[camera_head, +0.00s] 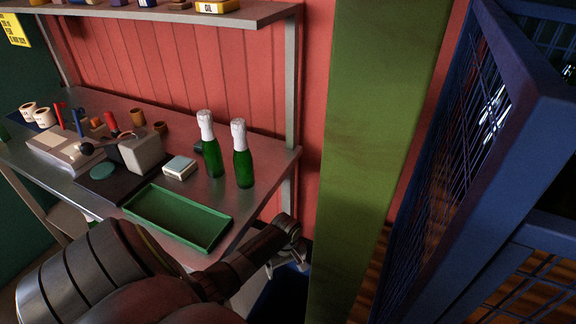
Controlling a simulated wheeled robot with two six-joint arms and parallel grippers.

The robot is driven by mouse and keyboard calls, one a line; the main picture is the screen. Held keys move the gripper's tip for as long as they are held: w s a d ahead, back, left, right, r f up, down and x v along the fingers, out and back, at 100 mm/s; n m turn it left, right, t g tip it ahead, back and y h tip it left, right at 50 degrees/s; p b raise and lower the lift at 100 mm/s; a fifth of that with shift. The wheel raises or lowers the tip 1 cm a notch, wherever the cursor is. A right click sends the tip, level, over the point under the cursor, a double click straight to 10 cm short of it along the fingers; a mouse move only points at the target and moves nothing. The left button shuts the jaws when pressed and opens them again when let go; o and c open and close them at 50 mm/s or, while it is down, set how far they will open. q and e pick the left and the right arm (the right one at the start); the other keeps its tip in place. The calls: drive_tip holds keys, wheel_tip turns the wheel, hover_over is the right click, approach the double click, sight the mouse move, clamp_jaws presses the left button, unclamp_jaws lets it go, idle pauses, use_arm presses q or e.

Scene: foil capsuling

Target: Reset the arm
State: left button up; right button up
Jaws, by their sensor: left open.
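My left arm comes in from the lower left and reaches out past the table's front right corner. My left gripper (286,262) is at its end, open and empty, beyond the table's edge and near the red wall's foot. Two green bottles, the left one (211,150) and the right one (242,158), stand upright on the metal table (262,170) with white foil on their necks. The gripper is apart from both bottles. My right gripper is not in view.
An empty-looking green tray (178,217) lies at the table's front. A grey device (142,152), a small white box (180,167) and several small items stand left of the bottles. A shelf (255,14) runs above. A green post (370,130) and a blue mesh cage (470,150) stand at right.

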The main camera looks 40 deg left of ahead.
use_arm(q)
drive_tip(key=shift+r+p, duration=0.45)
drive_tip(key=shift+r, duration=0.25)
drive_tip(key=s+d+r+m+t+y, duration=0.15)
drive_tip(key=s+d+r+m, duration=0.25)
drive_tip(key=s+r+m, duration=0.45)
drive_tip(key=s+d+r+m+t, duration=0.25)
drive_tip(key=s+r+m, duration=0.25)
drive_tip(key=s+r, duration=0.55)
wheel_tip(320, 180, down, 25)
drive_tip(key=s+g, duration=0.2)
drive_tip(key=s+f, duration=1.5)
drive_tip(key=f, duration=0.2)
drive_tip(key=shift+d+f+g, duration=0.15)
drive_tip(key=shift+d+g, duration=0.2)
drive_tip(key=shift+g, duration=0.05)
